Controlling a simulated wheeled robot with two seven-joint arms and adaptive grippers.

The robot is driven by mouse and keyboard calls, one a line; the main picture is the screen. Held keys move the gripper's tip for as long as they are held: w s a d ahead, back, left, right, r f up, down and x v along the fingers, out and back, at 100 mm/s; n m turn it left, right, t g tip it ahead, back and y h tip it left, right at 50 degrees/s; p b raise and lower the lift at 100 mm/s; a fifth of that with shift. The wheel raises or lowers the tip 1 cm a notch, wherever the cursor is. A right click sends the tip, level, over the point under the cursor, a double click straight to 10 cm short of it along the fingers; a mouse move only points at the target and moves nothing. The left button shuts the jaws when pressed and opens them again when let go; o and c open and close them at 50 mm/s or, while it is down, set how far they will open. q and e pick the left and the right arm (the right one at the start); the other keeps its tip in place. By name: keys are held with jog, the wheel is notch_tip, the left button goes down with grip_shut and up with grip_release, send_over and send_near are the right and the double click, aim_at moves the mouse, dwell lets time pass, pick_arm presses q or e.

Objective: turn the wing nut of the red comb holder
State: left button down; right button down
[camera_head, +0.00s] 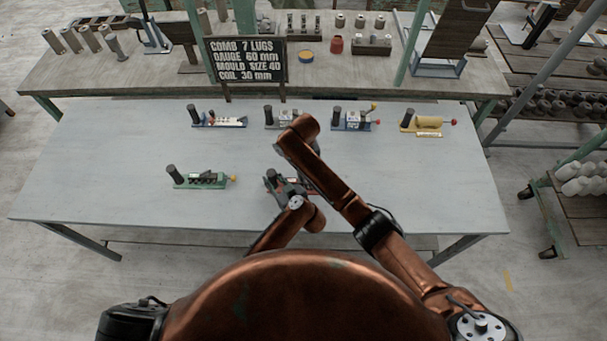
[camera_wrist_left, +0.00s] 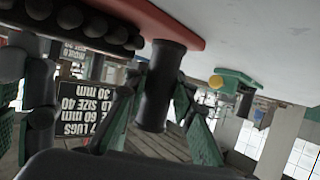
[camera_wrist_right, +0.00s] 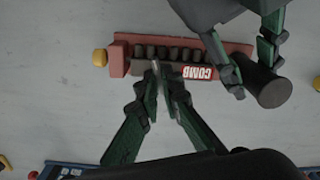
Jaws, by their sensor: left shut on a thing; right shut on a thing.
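The red comb holder (camera_head: 269,182) lies near the front middle of the table, mostly hidden by my arms in the head view. In the right wrist view its red base (camera_wrist_right: 118,60) carries a row of dark lugs and a COMB label (camera_wrist_right: 198,72). My left gripper (camera_wrist_left: 158,88) is shut around its black upright post (camera_wrist_left: 160,70); the post also shows in the right wrist view (camera_wrist_right: 262,86).
A green holder (camera_head: 203,181) stands to the left. Blue holders (camera_head: 218,122), (camera_head: 352,124) and a yellow one (camera_head: 424,124) stand in the back row. A black sign (camera_head: 246,62) rises behind the table. The table's right side (camera_head: 440,190) is clear.

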jog(key=shift+w+r+m, duration=0.1)
jog(key=shift+m, duration=0.5)
jog(key=c, duration=2.1)
grip_release()
notch_tip(320, 180, up, 8)
jog(key=shift+w+r, duration=0.1)
jog(key=shift+r, duration=0.15)
jog(key=shift+s+r, duration=0.2)
jog(key=shift+r, duration=1.5)
pick_arm(q)
jog(key=c, duration=1.6)
grip_release()
